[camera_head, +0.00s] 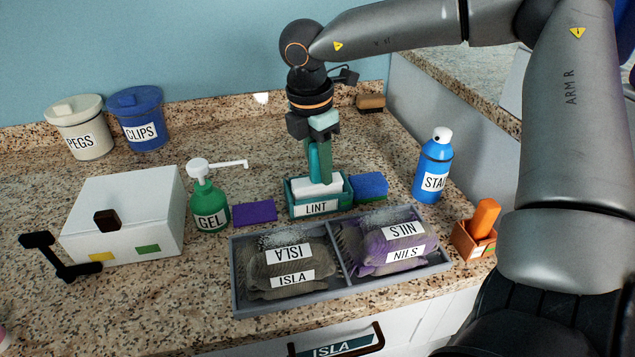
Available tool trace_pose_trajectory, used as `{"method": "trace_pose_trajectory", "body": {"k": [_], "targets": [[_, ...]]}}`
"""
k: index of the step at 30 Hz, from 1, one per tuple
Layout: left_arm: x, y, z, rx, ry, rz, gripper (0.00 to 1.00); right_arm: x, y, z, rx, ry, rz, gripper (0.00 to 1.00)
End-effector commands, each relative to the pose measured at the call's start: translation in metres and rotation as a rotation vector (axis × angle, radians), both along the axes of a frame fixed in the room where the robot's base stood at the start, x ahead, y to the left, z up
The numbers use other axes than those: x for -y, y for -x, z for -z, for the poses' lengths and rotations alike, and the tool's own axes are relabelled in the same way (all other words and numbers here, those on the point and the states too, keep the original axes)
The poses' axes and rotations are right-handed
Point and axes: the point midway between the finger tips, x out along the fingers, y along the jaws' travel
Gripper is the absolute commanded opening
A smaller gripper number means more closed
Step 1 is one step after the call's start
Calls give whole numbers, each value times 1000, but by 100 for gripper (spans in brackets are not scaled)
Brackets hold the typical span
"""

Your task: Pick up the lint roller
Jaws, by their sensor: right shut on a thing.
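The lint roller (314,162) has a teal handle standing upright and a white part at its foot. It sits in a teal holder labelled LINT (293,207) at the middle of the counter. My right gripper (320,150) points down from above and is shut on the handle. Its fingers hide part of the handle. The roller's lower end is still inside the holder's walls. My left gripper is not in view.
A grey two-part tray (340,268) with ISLA and NILS bundles lies in front. A green GEL pump bottle (209,205) and purple block (254,212) stand left. A blue sponge (369,187), blue spray can (433,165) and orange-handled item (485,217) are right. A white box (125,215) is farther left.

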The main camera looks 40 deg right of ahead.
Motion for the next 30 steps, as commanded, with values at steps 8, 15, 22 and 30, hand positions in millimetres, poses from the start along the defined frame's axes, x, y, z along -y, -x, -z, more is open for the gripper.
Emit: {"method": "trace_pose_trajectory", "body": {"k": [8,15,22,30], "targets": [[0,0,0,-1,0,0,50,0,0,-1,-1,-1,0,0],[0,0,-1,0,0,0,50,0,-1,-24,3,0,0,0],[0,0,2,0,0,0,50,-17,18,-61,5,3,-5,0],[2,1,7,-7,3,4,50,-56,61,-104,3,3,-4,0]]}}
